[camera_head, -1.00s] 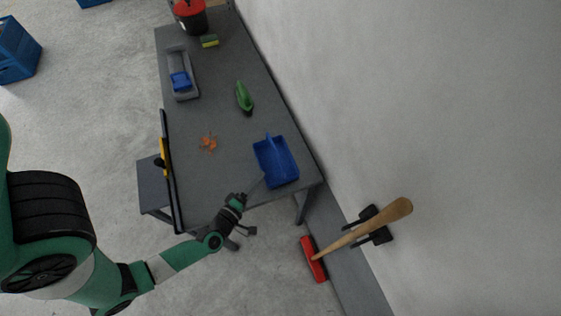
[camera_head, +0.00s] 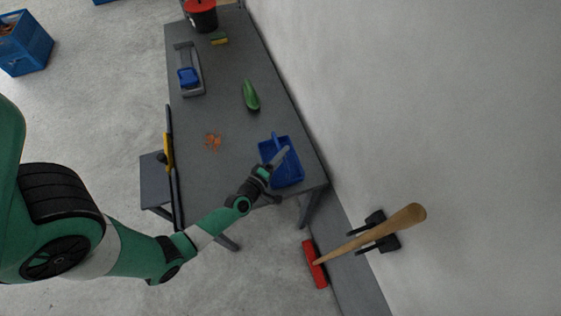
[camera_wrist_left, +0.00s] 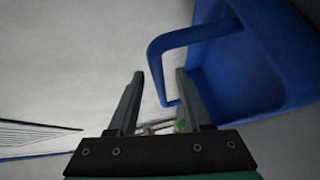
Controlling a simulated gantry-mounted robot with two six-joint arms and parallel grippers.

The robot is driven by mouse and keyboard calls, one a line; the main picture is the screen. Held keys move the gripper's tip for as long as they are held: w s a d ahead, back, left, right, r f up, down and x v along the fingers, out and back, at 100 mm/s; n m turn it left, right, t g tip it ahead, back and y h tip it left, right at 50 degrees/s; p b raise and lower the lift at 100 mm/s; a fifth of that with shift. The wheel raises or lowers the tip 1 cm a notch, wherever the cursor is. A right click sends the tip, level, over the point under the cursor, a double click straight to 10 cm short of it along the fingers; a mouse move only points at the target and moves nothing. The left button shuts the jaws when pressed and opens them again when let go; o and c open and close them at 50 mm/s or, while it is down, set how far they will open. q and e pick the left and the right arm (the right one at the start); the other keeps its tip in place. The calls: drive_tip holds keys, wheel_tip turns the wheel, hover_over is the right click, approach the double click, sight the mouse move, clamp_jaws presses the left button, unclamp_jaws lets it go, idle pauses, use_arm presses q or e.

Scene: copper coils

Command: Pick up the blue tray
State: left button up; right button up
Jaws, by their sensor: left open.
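The blue tray (camera_head: 287,172) lies on the near right end of the grey table, with a handle at its far side. My left gripper (camera_head: 280,156) reaches over the tray's left part from the near side. In the left wrist view the gripper (camera_wrist_left: 156,95) is open, its two fingers apart. The tray (camera_wrist_left: 265,60) fills the upper right there, and its bent handle (camera_wrist_left: 185,38) arches beyond the fingertips. The handle's lower end shows between the fingers, but I cannot tell whether it touches them. My right gripper is in neither view.
The grey table (camera_head: 225,105) also holds small copper-coloured pieces (camera_head: 213,141), a green scoop-like object (camera_head: 251,96), a grey holder with a blue part (camera_head: 189,78), a sponge (camera_head: 219,39) and a red-lidded black bucket (camera_head: 201,16). The wall (camera_head: 400,90) stands close on the right.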

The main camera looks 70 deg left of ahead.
use_arm(q)
drive_tip(key=shift+w+a, duration=0.15)
drive_tip(key=shift+w, duration=0.05)
clamp_jaws()
idle(1.3)
